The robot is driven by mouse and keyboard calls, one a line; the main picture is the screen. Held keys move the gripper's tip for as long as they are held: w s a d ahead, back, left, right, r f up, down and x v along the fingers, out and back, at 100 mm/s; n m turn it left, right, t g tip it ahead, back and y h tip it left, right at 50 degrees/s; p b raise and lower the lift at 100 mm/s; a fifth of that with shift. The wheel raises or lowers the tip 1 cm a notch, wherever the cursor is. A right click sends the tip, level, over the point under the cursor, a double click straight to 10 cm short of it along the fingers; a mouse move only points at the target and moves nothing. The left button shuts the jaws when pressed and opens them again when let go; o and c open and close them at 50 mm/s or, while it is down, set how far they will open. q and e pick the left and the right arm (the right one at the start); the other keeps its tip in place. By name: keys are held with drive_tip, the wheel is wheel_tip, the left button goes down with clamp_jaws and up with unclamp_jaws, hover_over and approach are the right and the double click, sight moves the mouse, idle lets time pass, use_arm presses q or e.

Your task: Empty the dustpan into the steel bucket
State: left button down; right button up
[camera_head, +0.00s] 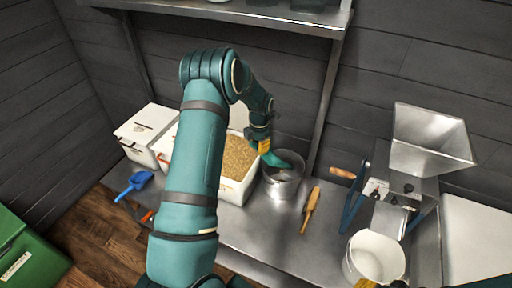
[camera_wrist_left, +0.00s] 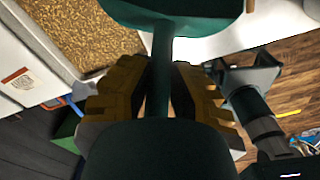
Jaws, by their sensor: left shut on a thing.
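My left gripper (camera_head: 262,143) is shut on the handle of a green dustpan (camera_head: 274,160), which reaches over the mouth of the steel bucket (camera_head: 283,190). The pan looks tilted down toward the bucket. Whether anything lies in the pan cannot be told. In the left wrist view the yellow fingers (camera_wrist_left: 160,85) clamp the dark green handle, and part of the dustpan (camera_wrist_left: 175,10) shows at the top edge. Yellow tips that look like my right gripper (camera_head: 382,283) show at the bottom edge of the head view, mostly cut off.
A white bin of grain (camera_head: 236,188) stands left of the bucket. A wooden-handled brush (camera_head: 310,210) lies to its right. Farther right are a grain mill (camera_head: 425,145) and a white jug (camera_head: 376,258). A blue scoop (camera_head: 135,183) lies at left. A shelf (camera_head: 230,12) hangs above.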

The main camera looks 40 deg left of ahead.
use_arm(q)
drive_tip(key=shift+w+d+r+g+p, duration=0.25)
drive_tip(key=shift+w+r+g+p, duration=0.4)
drive_tip(key=shift+w, duration=0.25)
drive_tip(key=shift+w+d+r+g+y, duration=0.15)
drive_tip(key=shift+w+r+g, duration=0.1)
drive_tip(key=shift+w, duration=0.2)
drive_tip(key=shift+w+d+r+g+y, duration=0.15)
drive_tip(key=shift+w+r+g, duration=0.1)
drive_tip(key=shift+w, duration=0.15)
